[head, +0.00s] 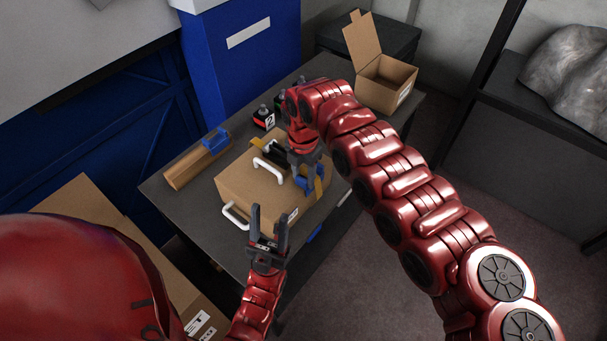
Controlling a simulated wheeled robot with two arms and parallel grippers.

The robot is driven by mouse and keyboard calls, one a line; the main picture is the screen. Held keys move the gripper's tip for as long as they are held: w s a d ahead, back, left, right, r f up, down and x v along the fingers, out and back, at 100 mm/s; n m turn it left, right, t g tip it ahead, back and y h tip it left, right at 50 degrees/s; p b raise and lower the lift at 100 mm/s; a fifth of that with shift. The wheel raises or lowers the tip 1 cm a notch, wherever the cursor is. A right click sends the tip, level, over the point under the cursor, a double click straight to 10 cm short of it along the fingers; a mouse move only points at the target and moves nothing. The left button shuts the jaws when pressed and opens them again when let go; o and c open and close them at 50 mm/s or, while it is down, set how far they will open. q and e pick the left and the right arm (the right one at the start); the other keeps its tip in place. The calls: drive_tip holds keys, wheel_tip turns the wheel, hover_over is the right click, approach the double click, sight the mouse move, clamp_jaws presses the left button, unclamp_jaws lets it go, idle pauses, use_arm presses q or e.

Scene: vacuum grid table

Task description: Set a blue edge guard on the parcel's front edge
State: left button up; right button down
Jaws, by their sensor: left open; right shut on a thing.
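The parcel (243,192), a brown cardboard box with white handles, sits on the dark table. A yellow strap (319,188) shows at its right side and another yellow bit at its back edge. My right gripper (305,172) reaches down over the parcel's right part and is shut on a blue piece, which looks like a blue edge guard (301,183). Its exact contact with the parcel is hard to tell. My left gripper (269,222) is open and empty, pointing up in front of the parcel's near side.
A long brown block with a blue piece (216,139) on its end lies at the table's left. Small black items, one with a red label (264,118), stand behind the parcel. An open carton (385,82) stands at the back right. A blue item (314,233) is at the table's near edge.

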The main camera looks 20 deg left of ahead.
drive_tip(key=shift+c, duration=1.5)
unclamp_jaws()
wheel_tip(320, 180, up, 17)
drive_tip(key=p, duration=0.4)
drive_tip(key=shift+r, duration=0.2)
